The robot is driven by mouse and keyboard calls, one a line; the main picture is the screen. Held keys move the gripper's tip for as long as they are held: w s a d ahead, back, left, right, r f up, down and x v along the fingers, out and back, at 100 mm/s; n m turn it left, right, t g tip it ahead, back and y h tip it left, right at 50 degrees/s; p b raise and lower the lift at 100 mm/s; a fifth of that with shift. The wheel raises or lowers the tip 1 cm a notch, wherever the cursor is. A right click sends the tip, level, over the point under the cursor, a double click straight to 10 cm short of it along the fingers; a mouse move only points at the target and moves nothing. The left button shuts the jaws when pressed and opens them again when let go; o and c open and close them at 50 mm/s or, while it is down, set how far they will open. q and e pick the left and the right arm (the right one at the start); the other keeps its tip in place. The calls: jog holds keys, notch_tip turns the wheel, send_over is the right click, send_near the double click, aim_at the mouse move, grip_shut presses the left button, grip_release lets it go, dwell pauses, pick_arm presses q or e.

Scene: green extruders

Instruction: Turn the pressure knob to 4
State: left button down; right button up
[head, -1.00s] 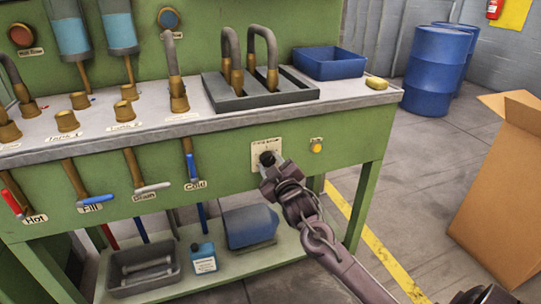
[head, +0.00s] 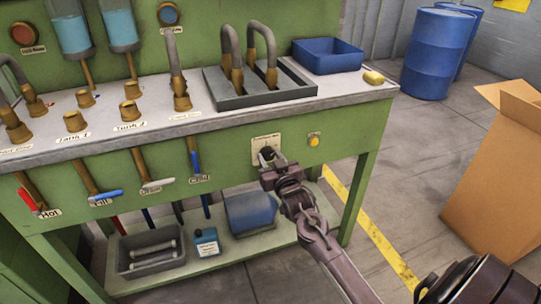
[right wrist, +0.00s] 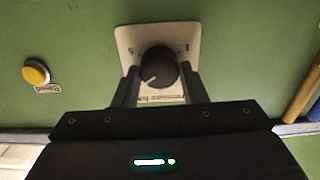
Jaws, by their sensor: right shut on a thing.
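The pressure knob (head: 267,153) is a black round dial on a cream label plate (head: 258,145) on the front of the green bench. In the right wrist view the knob (right wrist: 159,68) shows a white pointer line, directed to the lower left there. My left gripper is not in view.
A yellow button (head: 313,140) sits right of the knob. Several valve handles, such as the blue Cold lever (head: 195,162), are to the left. A cardboard box (head: 505,165) stands at right. The floor between bench and box is clear.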

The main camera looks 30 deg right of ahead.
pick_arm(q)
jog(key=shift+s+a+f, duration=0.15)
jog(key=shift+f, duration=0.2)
pick_arm(e)
jog(key=o, duration=1)
jog(key=shift+c, duration=0.2)
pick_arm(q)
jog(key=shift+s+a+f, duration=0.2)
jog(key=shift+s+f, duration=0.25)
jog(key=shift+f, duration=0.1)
pick_arm(e)
jog(key=v, duration=0.7)
jog(key=shift+s, duration=0.4)
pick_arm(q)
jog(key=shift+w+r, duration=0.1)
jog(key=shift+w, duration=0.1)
